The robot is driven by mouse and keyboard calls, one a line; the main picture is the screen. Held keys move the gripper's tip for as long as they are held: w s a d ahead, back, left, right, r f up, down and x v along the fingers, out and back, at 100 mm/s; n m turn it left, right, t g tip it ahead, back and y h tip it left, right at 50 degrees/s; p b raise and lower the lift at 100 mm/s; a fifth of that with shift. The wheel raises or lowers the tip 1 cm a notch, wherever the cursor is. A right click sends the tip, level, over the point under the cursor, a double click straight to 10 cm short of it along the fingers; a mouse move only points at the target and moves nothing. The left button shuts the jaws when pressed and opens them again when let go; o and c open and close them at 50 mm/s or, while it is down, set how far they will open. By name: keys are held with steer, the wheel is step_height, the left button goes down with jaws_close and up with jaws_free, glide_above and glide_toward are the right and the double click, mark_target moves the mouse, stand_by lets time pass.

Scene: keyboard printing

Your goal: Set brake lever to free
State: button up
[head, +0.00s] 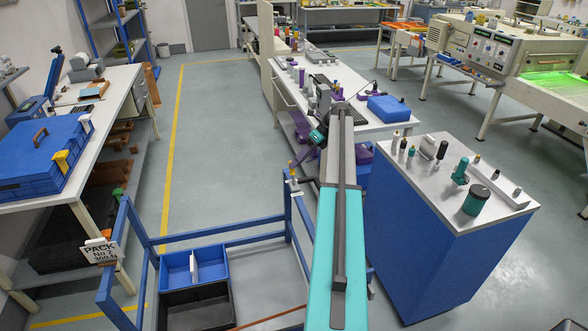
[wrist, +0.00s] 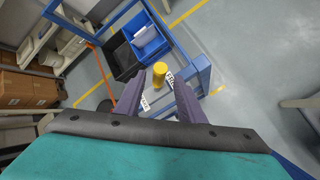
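A yellow cylindrical knob (wrist: 160,75), which looks like the brake lever's grip, shows in the wrist view at the corner of a blue cart frame. Small white labels with dark print (wrist: 145,103) lie on either side of it. My gripper (wrist: 160,80) has dark purple fingers spread apart. The knob appears in the gap between the fingertips, without visible contact. I cannot tell how far beyond them it is. The lever's setting cannot be read.
The cart holds a blue bin (head: 178,270) and a black bin (head: 195,306); a PACK sign (head: 101,251) hangs on its left. A blue cabinet (head: 425,235) with bottles on top stands right of my arm. The floor beyond the cart is clear.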

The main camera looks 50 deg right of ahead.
steer(key=b+v, duration=0.3)
steer(key=v, duration=0.6)
steer(key=shift+s+d+r, duration=0.2)
steer(key=shift+r, duration=0.1)
